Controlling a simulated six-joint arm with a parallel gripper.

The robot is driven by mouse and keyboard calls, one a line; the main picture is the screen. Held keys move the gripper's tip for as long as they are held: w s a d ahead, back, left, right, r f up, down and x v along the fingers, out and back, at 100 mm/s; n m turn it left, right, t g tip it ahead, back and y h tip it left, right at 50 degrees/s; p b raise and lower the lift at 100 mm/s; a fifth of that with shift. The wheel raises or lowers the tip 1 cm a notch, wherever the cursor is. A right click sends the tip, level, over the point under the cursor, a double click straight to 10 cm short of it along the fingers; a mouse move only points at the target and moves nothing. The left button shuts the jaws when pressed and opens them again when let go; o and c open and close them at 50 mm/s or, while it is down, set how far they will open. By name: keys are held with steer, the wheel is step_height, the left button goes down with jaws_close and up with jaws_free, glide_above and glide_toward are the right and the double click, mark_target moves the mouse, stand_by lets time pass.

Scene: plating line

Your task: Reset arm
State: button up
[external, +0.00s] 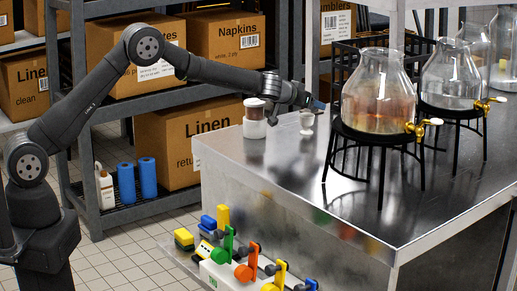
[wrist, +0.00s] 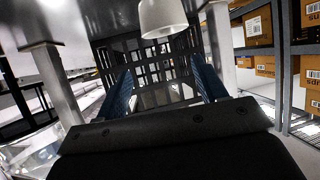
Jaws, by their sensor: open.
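My gripper (external: 314,105) is open and empty above the left end of the steel counter (external: 290,165). In the wrist view its two blue fingers stand wide apart with nothing between them (wrist: 163,86). A small white cup with a foot (external: 306,119) stands on the counter just below the gripper in the external view. A white cup-shaped thing also shows at the top of the wrist view (wrist: 162,18), apart from the fingers; it appears to be the same cup, seen upside down.
A lidded jar (external: 254,120) stands left of the cup. Glass dispensers with brass taps (external: 376,95) stand on black stands to the right. A dark wire crate (external: 342,62) is behind. Shelves of cardboard boxes (external: 222,38) line the back. Coloured levers (external: 244,270) are at the front.

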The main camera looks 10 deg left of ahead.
steer(key=s+d+r, duration=0.2)
steer(key=s+r, duration=0.4)
steer(key=s, duration=0.4)
steer(key=s+a+m+g+h, duration=0.2)
steer(key=s+a+m+h, duration=0.1)
steer(key=s+a, duration=0.5)
steer(key=shift+s+a+r+m+g, duration=0.2)
steer(key=shift+s+r+m+g, duration=0.2)
steer(key=shift+s+m, duration=0.15)
stand_by(0.9)
steer(key=shift+n+t+y, duration=0.3)
steer(key=shift+n, duration=0.15)
steer(key=shift+w+d+r, duration=0.35)
steer(key=shift+w+d, duration=0.3)
steer(key=shift+w, duration=0.1)
steer(key=shift+w+d+r, duration=0.3)
steer(key=shift+w+d, duration=0.3)
steer(key=shift+w, duration=0.1)
steer(key=shift+a, duration=0.1)
